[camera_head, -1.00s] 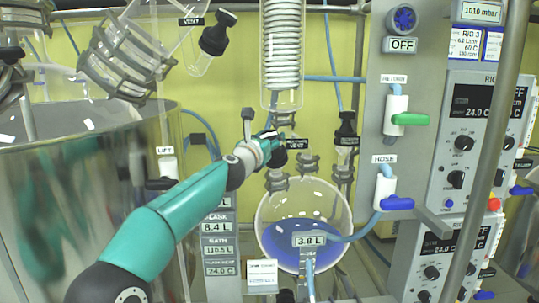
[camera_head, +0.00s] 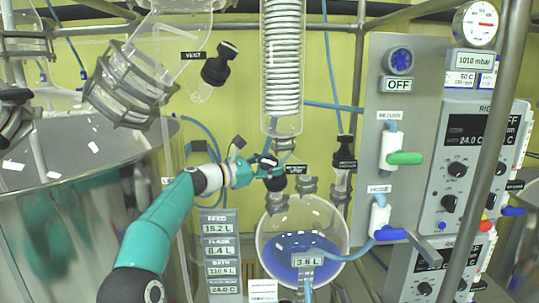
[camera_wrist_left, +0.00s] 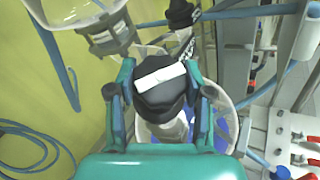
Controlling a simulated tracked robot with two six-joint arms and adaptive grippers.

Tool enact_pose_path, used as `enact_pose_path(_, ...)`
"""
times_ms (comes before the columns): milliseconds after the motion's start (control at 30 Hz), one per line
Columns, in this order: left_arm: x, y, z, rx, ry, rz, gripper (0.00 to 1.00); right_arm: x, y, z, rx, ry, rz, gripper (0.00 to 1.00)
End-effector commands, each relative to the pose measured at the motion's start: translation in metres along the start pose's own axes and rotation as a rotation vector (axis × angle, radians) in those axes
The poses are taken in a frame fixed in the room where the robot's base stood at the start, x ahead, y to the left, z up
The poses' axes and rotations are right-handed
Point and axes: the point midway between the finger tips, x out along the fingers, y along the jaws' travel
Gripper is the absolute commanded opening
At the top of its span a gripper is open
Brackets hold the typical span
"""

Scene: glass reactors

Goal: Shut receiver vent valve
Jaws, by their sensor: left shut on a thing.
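The receiver vent valve is a black knob (camera_head: 276,183) above the round receiver flask (camera_head: 262,240), which holds blue liquid. In the left wrist view the same black knob (camera_wrist_left: 158,98) has a white bar on top, lying nearly crosswise between the fingers and slightly tilted. My left gripper (camera_head: 268,168) reaches the knob from the left in the head view. In the wrist view its teal and dark fingers (camera_wrist_left: 160,84) stand on both sides of the knob and are shut on it. The fingertips are partly hidden in the head view. My right gripper is not in view.
Another black-capped valve (camera_head: 344,155) stands right of the knob, and the glass coil condenser (camera_head: 282,60) hangs above. A control panel (camera_head: 375,130) with green and blue handles is at right. A large metal vessel (camera_head: 70,220) fills the left. Blue hoses run behind.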

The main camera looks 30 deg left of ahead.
Motion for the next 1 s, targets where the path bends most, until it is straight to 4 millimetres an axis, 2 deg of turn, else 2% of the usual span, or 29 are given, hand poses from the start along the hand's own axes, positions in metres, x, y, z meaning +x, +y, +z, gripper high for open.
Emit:
enact_pose_path(100,0.0001,0.0003,0.0014,0.007,-0.003,-0.012,0.16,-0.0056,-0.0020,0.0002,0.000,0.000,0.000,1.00)
enact_pose_path(500,0.0002,-0.0009,0.0002,0.008,-0.004,-0.017,0.16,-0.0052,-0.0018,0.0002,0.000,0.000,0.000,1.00)
enact_pose_path(533,0.0003,-0.0009,0.0002,0.008,-0.004,-0.017,0.55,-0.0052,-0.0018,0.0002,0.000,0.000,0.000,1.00)
enact_pose_path(667,0.0002,-0.0009,0.0002,0.008,-0.003,-0.017,0.76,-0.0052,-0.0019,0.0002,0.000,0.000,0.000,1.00)
enact_pose_path(1000,-0.0007,-0.0005,0.0002,0.008,-0.003,-0.016,0.76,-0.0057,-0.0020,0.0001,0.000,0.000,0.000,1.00)
